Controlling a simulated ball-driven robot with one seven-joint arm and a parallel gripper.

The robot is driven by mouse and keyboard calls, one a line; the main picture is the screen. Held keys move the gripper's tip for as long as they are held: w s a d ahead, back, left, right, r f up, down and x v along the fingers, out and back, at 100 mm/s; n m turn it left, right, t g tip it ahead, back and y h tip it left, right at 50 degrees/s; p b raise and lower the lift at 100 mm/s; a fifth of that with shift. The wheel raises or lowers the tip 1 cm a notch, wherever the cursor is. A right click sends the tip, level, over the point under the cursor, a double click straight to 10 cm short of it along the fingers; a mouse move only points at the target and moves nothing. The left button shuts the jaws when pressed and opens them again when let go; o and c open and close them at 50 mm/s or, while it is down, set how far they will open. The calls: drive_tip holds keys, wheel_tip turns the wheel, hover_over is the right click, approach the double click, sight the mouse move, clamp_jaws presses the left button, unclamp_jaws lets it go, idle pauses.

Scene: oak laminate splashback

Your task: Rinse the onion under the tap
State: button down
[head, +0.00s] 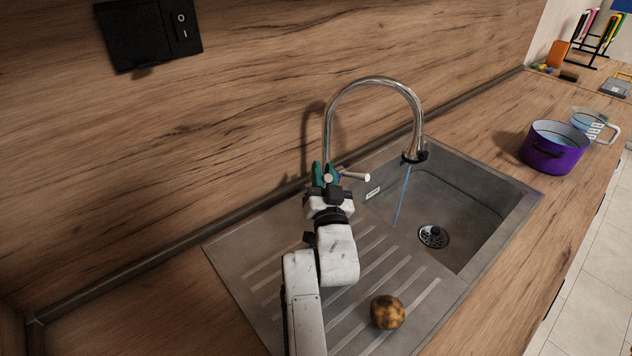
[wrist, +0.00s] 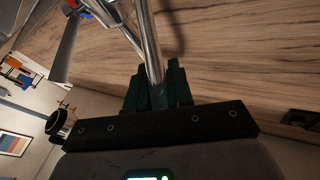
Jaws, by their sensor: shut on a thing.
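The onion (head: 387,312), brown and mottled, lies on the ribbed drainboard (head: 263,250), apart from my gripper. The chrome tap (head: 324,128) arches over the sink basin (head: 462,205). A thin blue stream of water (head: 402,195) runs from its spout towards the basin. My gripper (head: 327,172) is at the base of the tap, beside its side lever (head: 355,176). In the wrist view, the dark fingers (wrist: 157,85) are shut around the chrome tap pipe (wrist: 148,40). Whether they also touch the lever is hidden.
A drain strainer (head: 433,236) sits in the otherwise empty basin. A purple pot (head: 553,150) with bluish contents and a clear jug (head: 592,124) stand on the counter to the right. A black switch box (head: 150,30) is on the wooden splashback. The counter just right of the sink is clear.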

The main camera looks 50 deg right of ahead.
drive_tip(key=c, duration=1.1)
unclamp_jaws()
drive_tip(key=shift+s, duration=0.1)
drive_tip(key=shift+b+v, duration=0.4)
drive_tip(key=shift+v, duration=0.4)
drive_tip(key=r+b+v, duration=0.2)
drive_tip(key=v, duration=0.9)
drive_tip(key=shift+s+a+r, duration=0.3)
drive_tip(key=shift+a, duration=0.1)
